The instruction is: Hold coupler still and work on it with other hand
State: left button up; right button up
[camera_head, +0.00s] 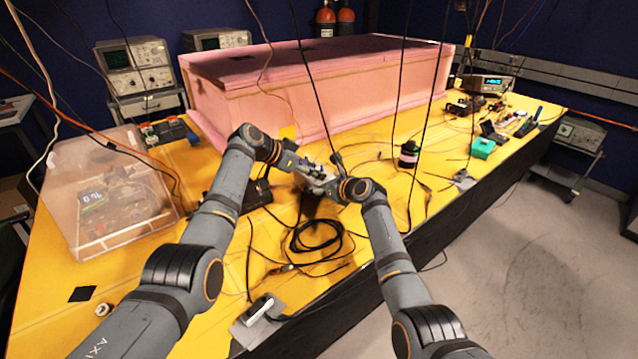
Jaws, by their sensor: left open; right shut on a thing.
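My two grippers meet over the middle of the yellow table, in front of the pink foam box. My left gripper (301,166) comes in from the left and is open, close to the right one. My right gripper (328,184) is shut on a small light-coloured piece, which looks like the coupler (317,177). The piece is small and largely hidden between the two grippers. I cannot tell whether the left fingers touch it.
The pink foam enclosure (330,85) stands behind the grippers. A coiled black cable (315,238) lies in front of them. Several cables hang from above near the arms.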

pick_arm(q)
jog(key=shift+v, duration=1.25)
jog(key=shift+a+r, duration=0.1)
jog(key=v, duration=1.1)
jog(key=shift+s+a+r, duration=0.2)
jog(key=shift+a+r, duration=0.05)
pick_arm(e)
jog(key=o, duration=1.4)
